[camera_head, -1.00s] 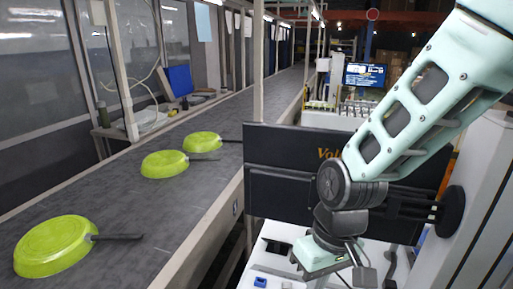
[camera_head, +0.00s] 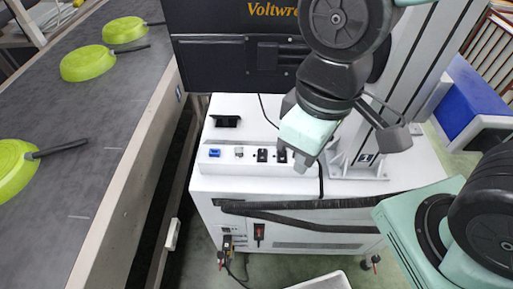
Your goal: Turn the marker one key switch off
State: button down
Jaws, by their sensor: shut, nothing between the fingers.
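The white marker cabinet (camera_head: 225,185) stands in the middle, with a row of small controls on its low front panel. The row has a blue part (camera_head: 214,153), a small silvery knob (camera_head: 239,151) and dark switches (camera_head: 262,155). I cannot tell for sure which of them is the key switch or how it is turned. My gripper (camera_head: 302,167) points down at the right end of this row, shut and empty. It partly hides the rightmost dark switch. I cannot tell whether its fingertips touch the panel.
A conveyor (camera_head: 105,140) with green pans (camera_head: 88,62) runs along the left. A black box (camera_head: 225,60) with yellow lettering is above the cabinet. A column (camera_head: 400,90) rises behind my gripper. Black cable trunking (camera_head: 300,208) crosses the cabinet's front. A white tray (camera_head: 322,283) shows at the bottom.

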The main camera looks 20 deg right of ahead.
aim_at(238, 150)
jog(key=j+u, duration=0.2)
jog(key=u, duration=0.15)
jog(key=j+u, duration=0.2)
jog(key=u, duration=0.15)
jog(key=j+u, duration=0.2)
jog(key=u, duration=0.15)
